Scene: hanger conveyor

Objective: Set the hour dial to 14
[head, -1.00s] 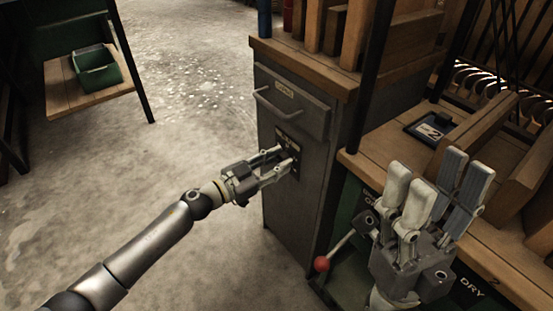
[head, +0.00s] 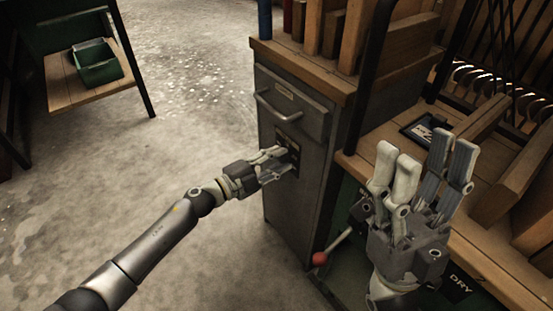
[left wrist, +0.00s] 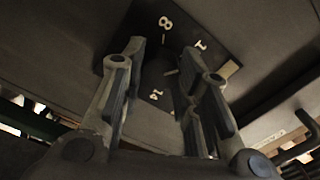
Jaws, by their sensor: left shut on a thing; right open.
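The hour dial sits on a dark plate (head: 291,148) on the front of the grey cabinet (head: 300,205), below its drawer handle. My left gripper (head: 284,160) reaches it from the left, its fingers shut on the dial knob. In the left wrist view the fingers (left wrist: 163,58) stand on either side of the dark knob (left wrist: 160,80). White marks 8, 14 and a partly readable one show on the dial plate (left wrist: 180,22); a short pale line lies between the fingers. The set hour cannot be told. My right gripper (head: 424,155) is open and empty, fingers up.
A green bin (head: 97,64) sits on a shelf at the far left. Floor left of the cabinet is clear.

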